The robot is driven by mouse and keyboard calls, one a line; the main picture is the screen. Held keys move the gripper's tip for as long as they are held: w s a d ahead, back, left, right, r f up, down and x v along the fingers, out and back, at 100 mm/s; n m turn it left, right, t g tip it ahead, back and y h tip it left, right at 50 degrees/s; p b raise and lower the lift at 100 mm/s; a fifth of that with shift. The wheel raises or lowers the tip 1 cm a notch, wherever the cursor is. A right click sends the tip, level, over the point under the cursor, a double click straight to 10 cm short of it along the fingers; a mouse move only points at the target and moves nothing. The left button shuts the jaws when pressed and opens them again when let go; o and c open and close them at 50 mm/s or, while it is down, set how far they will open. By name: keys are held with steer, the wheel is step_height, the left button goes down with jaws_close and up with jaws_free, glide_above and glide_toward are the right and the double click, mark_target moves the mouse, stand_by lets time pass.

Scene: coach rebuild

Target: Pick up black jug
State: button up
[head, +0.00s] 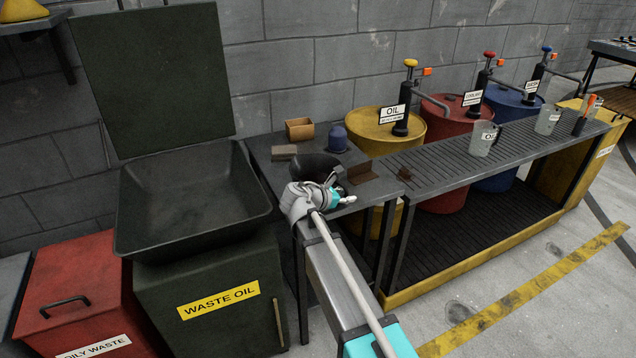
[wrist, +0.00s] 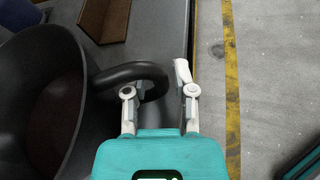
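The black jug (head: 314,165) stands on the small dark metal table, partly hidden behind my gripper in the head view. In the wrist view the jug (wrist: 38,95) fills the left side. Its mouth is open toward the camera, and its thick looped handle (wrist: 120,72) reaches right toward my fingers. My gripper (wrist: 157,88) is open. The handle's outer end lies between the two fingers, close to or over the left one. A gap shows between the handle and the right finger. In the head view my gripper (head: 340,190) is at the jug's near right side; contact is unclear.
A brown box (head: 300,129), a grey-brown block (head: 284,152), a blue container (head: 338,138) and a brown angled piece (head: 362,174) sit around the jug. The waste oil bin (head: 190,215) is left. Oil drums (head: 375,135) and a slatted bench (head: 450,160) with clear jugs are right.

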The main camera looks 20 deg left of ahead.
jaws_close()
steer(key=shift+r+p, duration=0.35)
steer(key=shift+r, duration=0.05)
stand_by(0.4)
steer(key=shift+s+r+p, duration=0.1)
steer(key=shift+r+p, duration=1.3)
steer(key=s+d+r+p, duration=0.6)
steer(key=s+r+p, duration=0.3)
steer(key=s, duration=0.3)
steer(key=shift+d+r, duration=0.2)
steer(key=shift+d, duration=0.05)
steer(key=shift+s, duration=0.1)
stand_by(0.7)
